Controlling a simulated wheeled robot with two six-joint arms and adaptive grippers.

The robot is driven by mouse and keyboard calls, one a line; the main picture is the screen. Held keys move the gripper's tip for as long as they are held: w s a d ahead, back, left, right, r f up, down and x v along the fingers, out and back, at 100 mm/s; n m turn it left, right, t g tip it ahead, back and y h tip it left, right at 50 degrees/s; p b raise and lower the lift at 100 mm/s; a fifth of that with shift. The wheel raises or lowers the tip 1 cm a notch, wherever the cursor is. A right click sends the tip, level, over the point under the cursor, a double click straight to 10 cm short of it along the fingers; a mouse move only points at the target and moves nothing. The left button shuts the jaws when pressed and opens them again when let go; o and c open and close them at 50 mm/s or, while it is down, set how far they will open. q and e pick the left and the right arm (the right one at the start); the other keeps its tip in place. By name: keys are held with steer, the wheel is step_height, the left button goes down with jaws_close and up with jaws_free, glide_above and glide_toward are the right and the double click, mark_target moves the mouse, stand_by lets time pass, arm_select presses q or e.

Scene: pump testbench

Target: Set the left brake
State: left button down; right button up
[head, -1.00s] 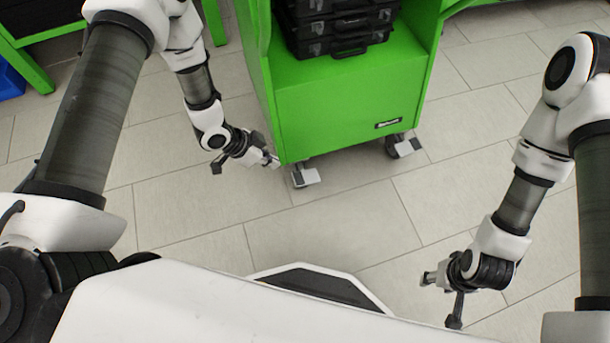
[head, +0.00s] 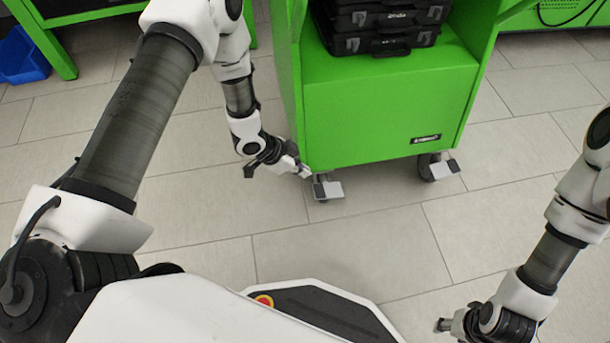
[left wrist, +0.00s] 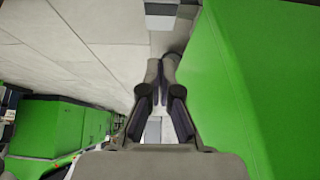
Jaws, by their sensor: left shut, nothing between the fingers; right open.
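The left brake (head: 328,190) is a light grey pedal at the caster under the near left corner of the green trolley (head: 390,118) in the head view. My left gripper (head: 304,172) is low at that corner, just up and left of the pedal. A gap or contact between them cannot be made out. In the left wrist view the left gripper (left wrist: 162,68) is shut and empty, with its fingers beside the green trolley side (left wrist: 215,80). My right gripper (head: 441,325) is at the bottom right of the head view, open and away from the trolley.
A second caster pedal (head: 445,168) is under the trolley's near right corner. Black cases (head: 385,25) stand on the trolley shelf. A blue bin (head: 22,58) is at the far left. The tiled floor (head: 350,250) in front of the trolley is clear.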

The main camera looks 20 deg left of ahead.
arm_select(q)
steer(key=b, duration=0.4)
glide_above(321, 191)
steer(key=a, duration=0.1)
steer(key=f, duration=0.4)
steer(key=s+f, duration=0.1)
steer(key=f, duration=0.2)
steer(key=shift+a+f, duration=0.1)
step_height(321, 191, down, 3)
steer(key=shift+a+r+b, duration=0.15)
steer(key=shift+b, duration=0.65)
steer(key=shift+a+f, duration=0.1)
steer(key=shift+f, duration=0.35)
steer(key=shift+s, duration=0.1)
